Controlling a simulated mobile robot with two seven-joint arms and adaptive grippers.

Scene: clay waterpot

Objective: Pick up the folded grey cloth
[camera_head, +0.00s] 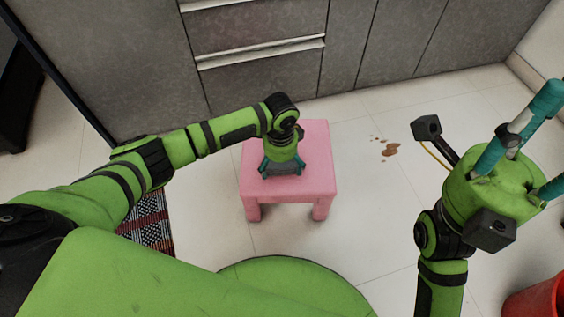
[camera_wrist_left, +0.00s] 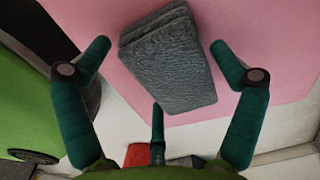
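The folded grey cloth (camera_wrist_left: 172,62) lies on the pink stool (camera_head: 318,165). In the head view only a little of the cloth (camera_head: 281,169) shows under my left gripper (camera_head: 282,172). In the left wrist view the cloth sits between the spread teal fingers of the left gripper (camera_wrist_left: 160,50), with gaps on both sides. The left gripper is open, pointing down over the stool, and I see no finger closed on the cloth. My right gripper (camera_head: 535,140) is open and empty, raised at the right, away from the stool.
Grey cabinets (camera_head: 265,75) with drawers stand behind the stool. Brown stains (camera_head: 389,149) mark the pale tiled floor to its right. A red bucket (camera_head: 538,301) stands at lower right. A patterned mat (camera_head: 152,222) lies at left. The floor right of the stool is mostly clear.

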